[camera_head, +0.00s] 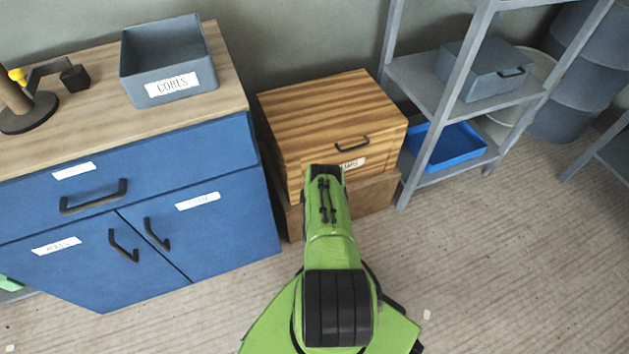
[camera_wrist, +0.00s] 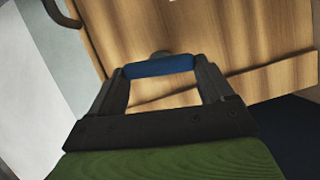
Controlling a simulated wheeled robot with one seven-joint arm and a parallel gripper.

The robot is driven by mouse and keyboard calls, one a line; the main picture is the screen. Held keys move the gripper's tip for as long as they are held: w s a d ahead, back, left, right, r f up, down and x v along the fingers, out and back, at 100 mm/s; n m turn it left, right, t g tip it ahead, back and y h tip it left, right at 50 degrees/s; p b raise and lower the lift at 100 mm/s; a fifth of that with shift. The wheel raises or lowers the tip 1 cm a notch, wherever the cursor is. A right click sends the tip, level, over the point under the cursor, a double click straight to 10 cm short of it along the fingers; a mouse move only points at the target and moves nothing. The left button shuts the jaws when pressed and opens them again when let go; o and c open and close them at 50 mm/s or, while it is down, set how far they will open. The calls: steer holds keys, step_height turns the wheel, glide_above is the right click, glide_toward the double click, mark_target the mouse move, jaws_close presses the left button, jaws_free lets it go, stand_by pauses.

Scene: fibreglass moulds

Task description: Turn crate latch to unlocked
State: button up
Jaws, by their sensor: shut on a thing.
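The wooden crate (camera_head: 335,115) has striped brown grain, a lid with a dark handle (camera_head: 352,144) and a partly covered white label. In the wrist view its wooden front (camera_wrist: 225,40) fills the upper part of the picture. A blue bar, the crate latch (camera_wrist: 158,67), lies roughly level across the picture, with a grey round piece behind it against the wood. My gripper (camera_wrist: 162,75) is shut on the blue latch, one dark finger at each end. In the head view my green arm hides the latch and the fingertips. The latch's locked or unlocked marking cannot be seen.
The crate stands on a brown base (camera_head: 375,196). A blue cabinet (camera_head: 215,225) with a grey bin (camera_head: 165,65) on top is close on the left. Grey shelving (camera_head: 425,85) with a blue tray (camera_head: 448,147) is close on the right. The front floor is mostly clear.

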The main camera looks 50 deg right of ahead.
steer(key=shift+f+n+h+b, duration=0.3)
steer(key=shift+n+b, duration=0.1)
steer(key=shift+n, duration=0.5)
steer(key=shift+s, duration=0.1)
steer(key=o, duration=0.9)
steer(key=shift+r, duration=0.1)
steer(key=shift+o, duration=0.2)
